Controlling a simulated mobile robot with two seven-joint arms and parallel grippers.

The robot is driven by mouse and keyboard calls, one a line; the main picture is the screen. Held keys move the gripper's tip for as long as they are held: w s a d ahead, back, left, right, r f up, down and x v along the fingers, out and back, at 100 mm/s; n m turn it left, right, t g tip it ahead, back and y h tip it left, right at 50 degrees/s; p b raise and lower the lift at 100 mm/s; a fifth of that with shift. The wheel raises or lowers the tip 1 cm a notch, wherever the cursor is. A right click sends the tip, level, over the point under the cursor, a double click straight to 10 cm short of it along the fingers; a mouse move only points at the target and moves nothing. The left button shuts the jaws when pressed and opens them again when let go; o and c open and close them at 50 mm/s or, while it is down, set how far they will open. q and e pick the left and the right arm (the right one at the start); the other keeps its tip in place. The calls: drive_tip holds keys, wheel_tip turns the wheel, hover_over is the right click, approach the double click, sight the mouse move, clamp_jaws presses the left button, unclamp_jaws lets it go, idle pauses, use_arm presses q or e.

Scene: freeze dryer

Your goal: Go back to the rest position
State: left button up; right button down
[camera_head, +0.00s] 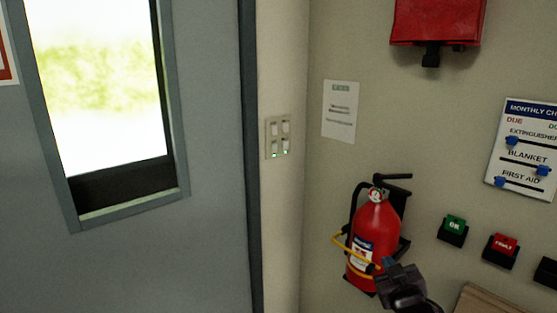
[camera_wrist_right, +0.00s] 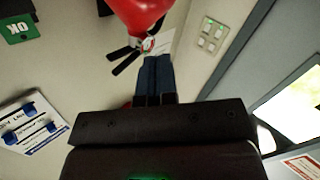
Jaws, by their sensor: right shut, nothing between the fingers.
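My right gripper (camera_head: 388,264) is at the bottom of the head view, in front of the lower right part of the red fire extinguisher (camera_head: 374,235). Its fingers are shut with nothing between them. In the right wrist view the closed fingers (camera_wrist_right: 158,62) point toward the red extinguisher body (camera_wrist_right: 142,12), with its black handle close by. I cannot tell whether the fingertips touch it. The extinguisher hangs upright on the wall, with a yellow loop around its left side. My left gripper is not in view.
A grey door (camera_head: 215,240) with a window stands at left, beside a switch panel (camera_head: 278,137). On the right wall are a red bag (camera_head: 435,22), a monthly check board (camera_head: 527,150), a green OK button (camera_head: 453,229) and a red button (camera_head: 501,248). A brown surface (camera_head: 490,300) is at lower right.

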drive_tip(key=s+d+f+m+g, duration=0.1)
drive_tip(key=s+f+g, duration=0.2)
drive_tip(key=s+f, duration=0.8)
drive_tip(key=s+d+f+m+g, duration=0.1)
drive_tip(key=s+f+g, duration=0.1)
drive_tip(key=s+f, duration=1)
drive_tip(key=s, duration=0.7)
drive_tip(key=shift+m+g, duration=0.4)
